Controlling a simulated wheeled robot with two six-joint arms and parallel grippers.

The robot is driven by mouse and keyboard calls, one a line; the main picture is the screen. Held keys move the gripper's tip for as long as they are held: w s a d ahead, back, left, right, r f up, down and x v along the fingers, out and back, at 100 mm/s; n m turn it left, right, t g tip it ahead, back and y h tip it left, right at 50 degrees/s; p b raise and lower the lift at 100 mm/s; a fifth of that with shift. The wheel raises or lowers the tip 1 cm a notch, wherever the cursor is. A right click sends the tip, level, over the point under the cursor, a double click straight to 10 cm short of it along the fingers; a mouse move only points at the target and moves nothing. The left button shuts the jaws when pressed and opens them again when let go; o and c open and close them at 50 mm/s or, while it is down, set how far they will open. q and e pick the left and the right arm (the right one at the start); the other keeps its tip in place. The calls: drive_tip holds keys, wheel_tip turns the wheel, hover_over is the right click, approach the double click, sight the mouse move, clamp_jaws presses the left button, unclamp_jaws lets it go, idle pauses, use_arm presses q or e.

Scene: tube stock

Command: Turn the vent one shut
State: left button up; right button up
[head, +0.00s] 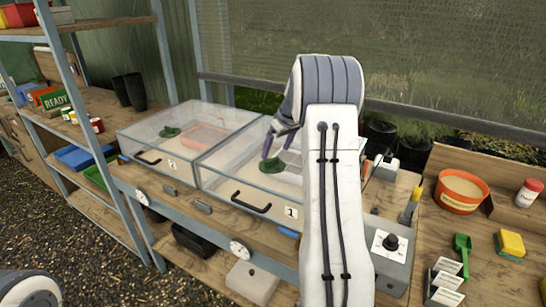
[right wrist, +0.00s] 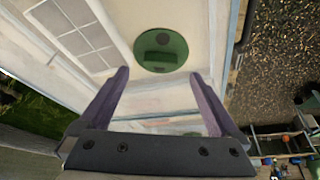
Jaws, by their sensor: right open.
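Vent one is a round green disc (head: 271,166) on the clear lid of the box labelled 1 (head: 232,185). In the right wrist view the green disc (right wrist: 150,44) shows a dark round spot and a raised tab across it. My right gripper (head: 277,148) is over this lid, close to the disc. Its two purple fingers (right wrist: 158,76) are apart with nothing between them, and the disc lies just beyond their tips. Whether they touch the lid I cannot tell. My left gripper is out of view; only a piece of my left arm shows at the lower left.
A second clear box labelled 2 (head: 140,128) with its own green vent (head: 170,132) stands to the left. A black handle (head: 251,207) is on the front of box 1. A grey control box (head: 388,252) and an orange pot (head: 461,190) are to the right.

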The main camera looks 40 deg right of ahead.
sight(272, 160)
drive_tip(key=x, duration=0.5)
drive_tip(key=shift+p, duration=0.3)
drive_tip(key=c, duration=1.4)
